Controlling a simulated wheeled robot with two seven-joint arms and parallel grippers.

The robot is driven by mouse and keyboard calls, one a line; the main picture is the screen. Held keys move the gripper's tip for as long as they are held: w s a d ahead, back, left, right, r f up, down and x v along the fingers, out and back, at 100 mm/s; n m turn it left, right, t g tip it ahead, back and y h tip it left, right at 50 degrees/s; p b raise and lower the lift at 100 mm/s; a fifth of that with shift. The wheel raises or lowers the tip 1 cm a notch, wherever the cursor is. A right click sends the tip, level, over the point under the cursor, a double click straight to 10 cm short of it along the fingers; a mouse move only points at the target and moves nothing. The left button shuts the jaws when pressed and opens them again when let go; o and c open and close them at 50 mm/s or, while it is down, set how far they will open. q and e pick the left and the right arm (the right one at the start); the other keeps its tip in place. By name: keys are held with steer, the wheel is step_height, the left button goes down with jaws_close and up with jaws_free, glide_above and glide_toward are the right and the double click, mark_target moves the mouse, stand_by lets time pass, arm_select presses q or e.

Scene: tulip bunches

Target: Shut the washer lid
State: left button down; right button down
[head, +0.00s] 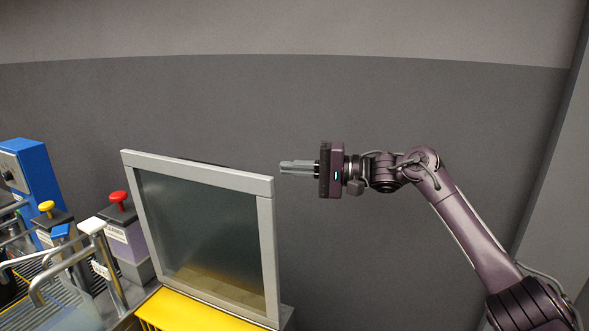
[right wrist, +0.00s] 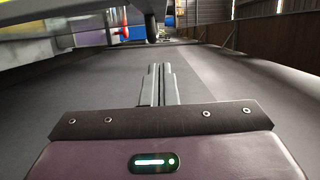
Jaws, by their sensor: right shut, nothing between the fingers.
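The washer lid (head: 272,228) stands raised in the head view, a light grey frame around a dark, see-through pane. The yellow washer body (head: 190,310) shows below it, cut off by the bottom edge. My right gripper (head: 282,167) is shut and empty. In the head view it appears just to the right of the lid's upper right corner, pointing left, with a small gap in the picture. Its depth relative to the lid is hard to tell. The right wrist view shows its two fingers (right wrist: 159,84) together with nothing between them. My left gripper is not in view.
A red button (head: 119,197) on a purple and grey box, a yellow button (head: 46,206) and a blue box (head: 32,172) stand at the left. Metal rails (head: 60,265) run beside them. A plain grey wall (head: 400,90) is behind.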

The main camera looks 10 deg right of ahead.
steer(key=a+p, duration=0.3)
steer(key=a, duration=0.5)
steer(key=shift+s+a, duration=0.4)
steer(key=shift+s, duration=0.05)
steer(key=shift+d, duration=0.1)
